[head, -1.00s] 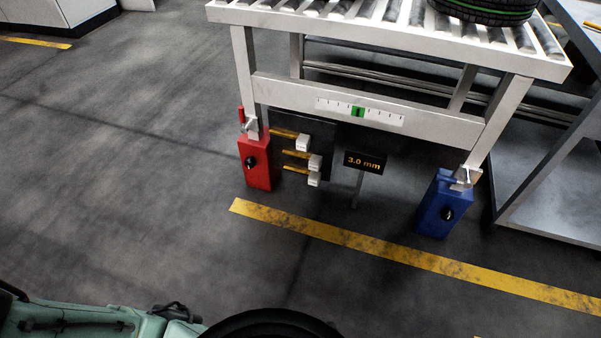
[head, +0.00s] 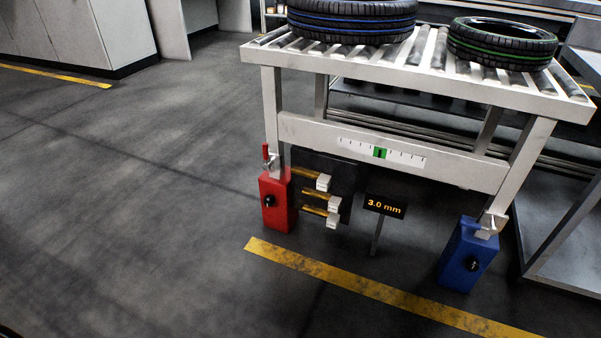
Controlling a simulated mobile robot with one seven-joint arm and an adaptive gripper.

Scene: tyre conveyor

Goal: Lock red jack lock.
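The red jack (head: 276,203) stands on the floor under the left front leg of the roller conveyor (head: 395,137). It has a black knob (head: 269,201) on its front. A small red lock handle (head: 265,151) stands upright beside a metal clamp (head: 272,163) at the jack's top, against the leg. The handle's exact lock state is too small to tell. My gripper is not in view.
A blue jack (head: 468,255) stands under the right front leg. A display (head: 384,206) reads 3.0 mm. Several yellow-shafted white blocks, one a white block (head: 323,182), are beside the red jack. Two tyres (head: 352,22) lie on the rollers. Floor at left is clear.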

